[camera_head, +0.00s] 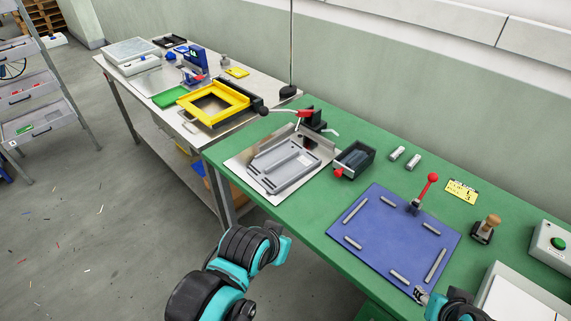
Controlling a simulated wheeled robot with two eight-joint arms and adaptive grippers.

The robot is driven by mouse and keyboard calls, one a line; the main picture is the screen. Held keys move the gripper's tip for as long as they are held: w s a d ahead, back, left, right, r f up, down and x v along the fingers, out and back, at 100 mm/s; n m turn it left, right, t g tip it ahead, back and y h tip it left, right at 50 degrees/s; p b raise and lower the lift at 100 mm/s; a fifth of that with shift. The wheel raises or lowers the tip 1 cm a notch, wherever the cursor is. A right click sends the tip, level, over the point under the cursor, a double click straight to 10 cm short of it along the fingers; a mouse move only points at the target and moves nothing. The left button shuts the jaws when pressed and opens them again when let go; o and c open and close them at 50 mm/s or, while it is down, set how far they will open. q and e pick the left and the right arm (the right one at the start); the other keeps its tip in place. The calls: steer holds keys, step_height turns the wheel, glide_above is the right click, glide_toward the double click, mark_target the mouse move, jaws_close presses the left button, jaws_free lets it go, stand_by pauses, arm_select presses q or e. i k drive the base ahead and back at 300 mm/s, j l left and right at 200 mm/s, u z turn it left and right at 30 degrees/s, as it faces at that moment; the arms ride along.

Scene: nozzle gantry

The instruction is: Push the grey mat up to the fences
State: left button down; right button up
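The grey mat (283,178) looks like a grey moulded panel with raised or recessed shapes. It lies on a bright metal plate (240,162) on the green table. An upright metal fence (322,147) stands along the plate's far right side; a second fence and any gap to the mat are too small to tell. My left arm's black and teal links are at the lower middle, in front of the table and apart from the mat; its fingers do not show. My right gripper (421,296) is at the bottom right by the blue board's front corner; its opening is unclear.
A red-handled clamp (305,114) stands behind the plate and a black bin (354,158) to its right. The blue board (385,240) carries several metal bars and a red-knobbed lever (427,188). A steel bench (150,85) with a yellow frame (213,101) adjoins at left.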

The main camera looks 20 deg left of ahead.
mark_target(275, 169)
steer(key=i+u, duration=0.1)
steer(key=u, duration=0.3)
steer(key=i+u, duration=0.1)
steer(key=u, duration=0.3)
steer(key=i+u, duration=0.15)
steer(key=u, duration=0.25)
